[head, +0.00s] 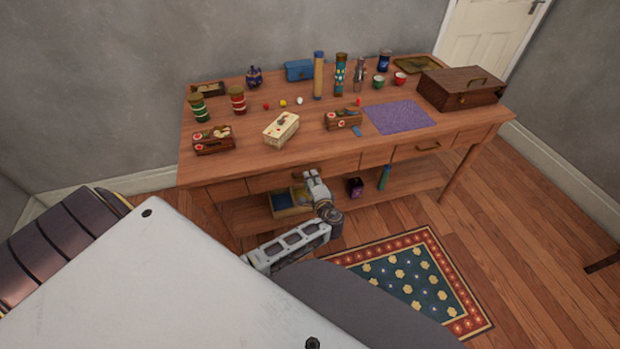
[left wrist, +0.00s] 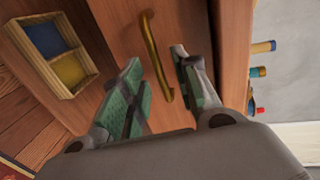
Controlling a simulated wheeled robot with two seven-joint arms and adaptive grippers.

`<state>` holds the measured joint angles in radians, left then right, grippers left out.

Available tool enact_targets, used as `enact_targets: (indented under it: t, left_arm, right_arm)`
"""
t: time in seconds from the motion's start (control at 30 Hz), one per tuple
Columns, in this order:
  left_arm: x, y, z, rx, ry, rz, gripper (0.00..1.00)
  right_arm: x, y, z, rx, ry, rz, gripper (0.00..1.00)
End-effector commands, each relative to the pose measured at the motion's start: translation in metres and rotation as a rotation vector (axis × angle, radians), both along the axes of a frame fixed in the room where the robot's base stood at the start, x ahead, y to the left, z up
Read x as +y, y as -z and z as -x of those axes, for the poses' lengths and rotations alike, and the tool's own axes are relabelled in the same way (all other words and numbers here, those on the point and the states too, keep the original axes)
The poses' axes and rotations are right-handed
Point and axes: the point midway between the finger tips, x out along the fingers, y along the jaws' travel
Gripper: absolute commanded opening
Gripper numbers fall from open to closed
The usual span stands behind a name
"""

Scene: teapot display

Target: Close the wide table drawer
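The wooden table (head: 225,150) has a wide drawer (head: 275,181) under its top at the front. How far the drawer stands out is hard to tell in the head view. In the left wrist view the drawer front (left wrist: 118,28) fills the middle, with a curved brass handle (left wrist: 151,45) on it. My left gripper (head: 313,178) is at the drawer front. In the left wrist view its green-padded fingers (left wrist: 157,62) are apart, one on each side of the handle, with nothing clearly gripped. My right gripper is not in view.
A second drawer with a brass handle (head: 428,147) is at the right. A divided tray (left wrist: 55,50) with blue and yellow sections sits below the drawer front. Jars, boxes and a brown case (head: 460,90) stand on the tabletop. A patterned rug (head: 410,280) lies on the floor.

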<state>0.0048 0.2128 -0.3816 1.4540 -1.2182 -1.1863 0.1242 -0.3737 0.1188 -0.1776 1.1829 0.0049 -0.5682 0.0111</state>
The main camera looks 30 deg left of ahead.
Motion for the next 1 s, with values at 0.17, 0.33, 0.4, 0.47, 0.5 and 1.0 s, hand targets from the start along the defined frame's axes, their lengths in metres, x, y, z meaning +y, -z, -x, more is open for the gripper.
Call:
enact_targets:
  t: [0.17, 0.33, 0.4, 0.47, 0.5, 1.0]
  left_arm:
    - [-0.02, -0.004, 0.017, 0.001, 0.002, 0.003, 0.31]
    - [-0.038, -0.01, 0.033, 0.001, 0.001, 0.003, 0.31]
    - [-0.046, -0.012, 0.04, 0.001, 0.0, 0.003, 0.31]
    - [-0.052, -0.014, 0.045, 0.0, 0.001, 0.002, 0.31]
    - [-0.056, -0.015, 0.048, 0.0, 0.001, 0.001, 0.31]
    - [-0.072, -0.02, 0.062, -0.001, 0.0, 0.001, 0.31]
  right_arm:
    - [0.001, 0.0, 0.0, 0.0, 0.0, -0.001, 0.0]
    - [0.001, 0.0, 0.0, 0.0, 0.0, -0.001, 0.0]
    - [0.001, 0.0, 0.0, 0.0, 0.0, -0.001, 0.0]
    - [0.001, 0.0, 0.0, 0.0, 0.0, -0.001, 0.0]
    - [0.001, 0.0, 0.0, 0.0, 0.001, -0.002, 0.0]
    - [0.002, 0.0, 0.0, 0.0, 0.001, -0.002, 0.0]
